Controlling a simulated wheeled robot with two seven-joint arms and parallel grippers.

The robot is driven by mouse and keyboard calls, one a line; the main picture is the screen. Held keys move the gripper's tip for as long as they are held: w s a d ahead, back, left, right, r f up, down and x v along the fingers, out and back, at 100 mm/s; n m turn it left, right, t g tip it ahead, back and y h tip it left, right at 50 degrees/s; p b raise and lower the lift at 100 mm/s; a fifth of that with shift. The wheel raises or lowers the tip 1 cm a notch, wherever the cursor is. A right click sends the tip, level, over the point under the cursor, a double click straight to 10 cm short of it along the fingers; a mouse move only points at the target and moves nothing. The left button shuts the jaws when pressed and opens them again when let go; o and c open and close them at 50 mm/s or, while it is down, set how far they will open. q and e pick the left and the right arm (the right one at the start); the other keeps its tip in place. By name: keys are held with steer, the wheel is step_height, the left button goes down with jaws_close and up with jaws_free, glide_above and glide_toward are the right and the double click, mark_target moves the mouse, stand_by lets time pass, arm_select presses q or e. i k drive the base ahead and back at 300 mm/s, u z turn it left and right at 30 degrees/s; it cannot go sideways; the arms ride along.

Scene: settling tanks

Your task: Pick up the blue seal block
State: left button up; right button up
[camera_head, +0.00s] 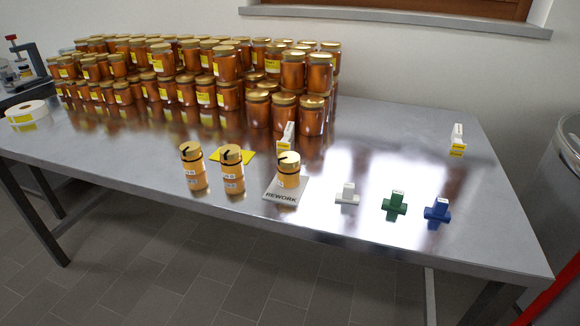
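The blue seal block (437,211) stands on the metal table near its front edge, right of the middle. It has a wide base and an upright stem with a small white label on top. A green block (395,204) of similar shape stands just to its left, apart from it. A white block (347,195) stands further left in the same row. Neither of my grippers shows in the head view.
The metal table (400,140) is clear behind the blocks. Three honey jars (232,172) stand left, one on a REWORK plate (284,197). Many stacked jars (228,95) fill the back left. A small sign (457,139) stands at right. A steel tank (560,180) stands beyond the right edge.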

mark_target(439, 210)
steer(key=u, duration=2)
steer(key=k, duration=1)
steer(key=z, duration=1.6)
steer(key=i, duration=0.5)
steer(key=u, duration=0.05)
